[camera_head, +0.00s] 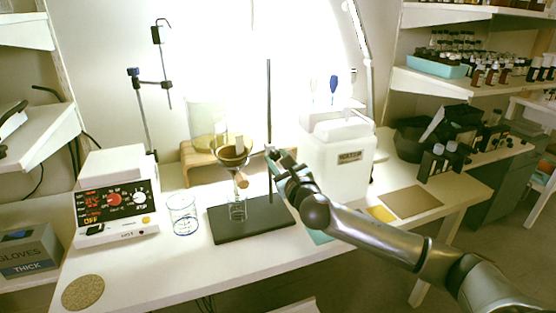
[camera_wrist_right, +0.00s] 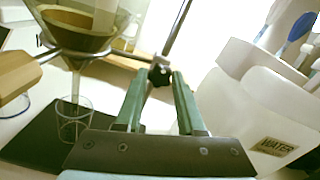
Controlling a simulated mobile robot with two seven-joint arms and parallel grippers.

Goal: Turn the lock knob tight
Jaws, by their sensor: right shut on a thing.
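The black lock knob (camera_wrist_right: 160,75) sits on the clamp at the stand's upright rod (camera_head: 269,100). In the right wrist view it lies at the tips of my right gripper (camera_wrist_right: 160,84), with one greenish finger on each side. In the head view my right gripper (camera_head: 271,154) reaches the rod from the right and hides the knob. The gripper is shut on the knob. The clamp's ring holds a glass funnel with a brown filter (camera_head: 232,156). My left gripper is not in view.
A small beaker (camera_head: 238,208) stands on the dark stand base (camera_head: 270,226) under the funnel. A white water container (camera_head: 338,160) stands close right of the gripper. A hotplate (camera_head: 117,200) and a glass beaker (camera_head: 183,214) stand to the left.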

